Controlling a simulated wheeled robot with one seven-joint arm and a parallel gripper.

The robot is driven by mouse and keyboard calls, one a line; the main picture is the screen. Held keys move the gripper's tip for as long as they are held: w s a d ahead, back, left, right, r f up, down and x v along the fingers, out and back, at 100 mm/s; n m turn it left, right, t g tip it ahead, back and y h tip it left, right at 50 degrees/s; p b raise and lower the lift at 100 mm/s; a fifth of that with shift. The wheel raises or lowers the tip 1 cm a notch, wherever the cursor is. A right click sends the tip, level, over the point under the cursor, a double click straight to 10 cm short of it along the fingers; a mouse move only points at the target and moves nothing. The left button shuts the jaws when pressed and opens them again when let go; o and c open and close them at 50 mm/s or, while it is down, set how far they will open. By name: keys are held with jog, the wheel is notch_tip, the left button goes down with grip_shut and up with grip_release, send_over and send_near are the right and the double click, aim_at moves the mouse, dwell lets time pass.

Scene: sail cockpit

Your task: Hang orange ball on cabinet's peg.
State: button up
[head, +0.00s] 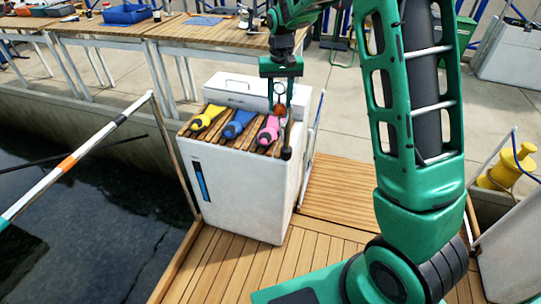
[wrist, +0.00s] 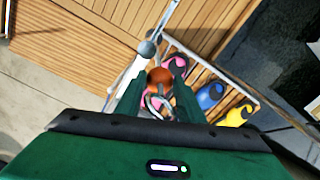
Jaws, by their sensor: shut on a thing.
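The orange ball (head: 280,110) hangs at my gripper (head: 281,98), above the right end of the cabinet (head: 243,195). In the wrist view the ball (wrist: 160,77) sits between the fingertips, with a pale metal ring (wrist: 158,104) beside it. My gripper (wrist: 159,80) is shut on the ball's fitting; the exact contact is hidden. A dark upright piece with a round end, seemingly the peg (head: 287,143), stands at the cabinet's right front corner. A grey round knob (wrist: 147,49), likely its end, shows just past the ball in the wrist view. Ball and peg look apart.
Yellow (head: 207,118), blue (head: 238,123) and pink (head: 269,130) items lie on the cabinet's slatted top. A white box (head: 237,90) stands behind them. Wooden decking (head: 338,190) is clear at right; water (head: 80,220) lies left.

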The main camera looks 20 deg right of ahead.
jog(key=s+a+f+n, duration=0.1)
jog(key=s+a+n, duration=0.1)
jog(key=s+a, duration=0.3)
jog(key=a, duration=0.3)
jog(key=shift+s+a, duration=0.15)
jog(key=shift+a, duration=0.1)
jog(key=s+f, duration=0.1)
jog(key=s, duration=0.3)
jog(key=s+f, duration=0.2)
jog(key=s, duration=0.1)
jog(key=s+d+f, duration=0.1)
jog(key=s+f, duration=0.1)
jog(key=s, duration=0.2)
jog(key=shift+s, duration=0.35)
jog(key=shift+w+d+f, duration=0.3)
jog(key=shift+w+d, duration=0.7)
jog(key=shift+w, duration=0.3)
jog(key=shift+w+d+f, duration=0.3)
jog(key=shift+w+d, duration=0.65)
jog(key=shift+w, duration=0.35)
jog(key=shift+w+d+f, duration=0.3)
jog(key=shift+w+d, duration=0.7)
jog(key=shift+w, duration=0.3)
